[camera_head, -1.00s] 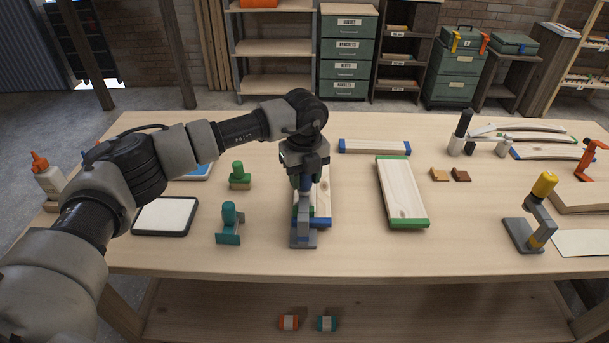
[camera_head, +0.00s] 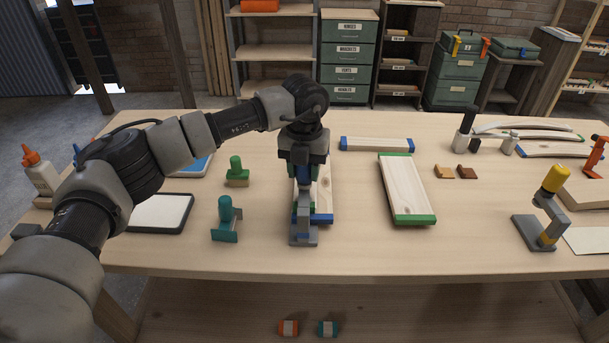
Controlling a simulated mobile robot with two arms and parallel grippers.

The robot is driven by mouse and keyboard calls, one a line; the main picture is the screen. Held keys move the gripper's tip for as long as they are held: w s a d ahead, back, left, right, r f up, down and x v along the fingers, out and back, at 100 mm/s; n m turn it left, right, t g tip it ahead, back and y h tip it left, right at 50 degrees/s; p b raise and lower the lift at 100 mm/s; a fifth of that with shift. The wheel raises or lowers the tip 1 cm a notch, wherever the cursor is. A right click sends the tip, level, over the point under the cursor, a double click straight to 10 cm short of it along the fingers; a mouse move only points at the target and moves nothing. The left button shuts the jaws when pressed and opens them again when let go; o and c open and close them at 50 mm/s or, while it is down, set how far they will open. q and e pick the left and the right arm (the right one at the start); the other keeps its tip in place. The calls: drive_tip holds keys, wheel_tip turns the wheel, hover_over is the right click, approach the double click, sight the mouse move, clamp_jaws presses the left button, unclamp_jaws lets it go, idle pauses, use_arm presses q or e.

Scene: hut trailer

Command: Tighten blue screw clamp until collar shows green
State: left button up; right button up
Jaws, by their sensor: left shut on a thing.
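The blue screw clamp (camera_head: 304,210) stands upright on its grey base near the front edge of the bench. My left gripper (camera_head: 303,178) points straight down over the clamp and is shut on the clamp's blue top part. The gripper covers much of that top, and I cannot make out a collar or its colour. My right gripper is not in the view.
A green-ended board (camera_head: 406,190) lies to the right. A yellow-topped clamp (camera_head: 543,208) stands further right. The bench's front middle right is clear.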

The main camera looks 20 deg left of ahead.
use_arm(q)
drive_tip(key=m+b, duration=0.1)
drive_tip(key=m, duration=0.3)
drive_tip(key=shift+f+b, duration=0.1)
drive_tip(key=shift+b, duration=0.3)
drive_tip(key=shift+m+b, duration=0.3)
drive_tip(key=shift+m, duration=0.5)
drive_tip(key=o, duration=0.9)
drive_tip(key=shift+o, duration=0.2)
wheel_tip(320, 180, up, 11)
drive_tip(key=shift+b, duration=0.65)
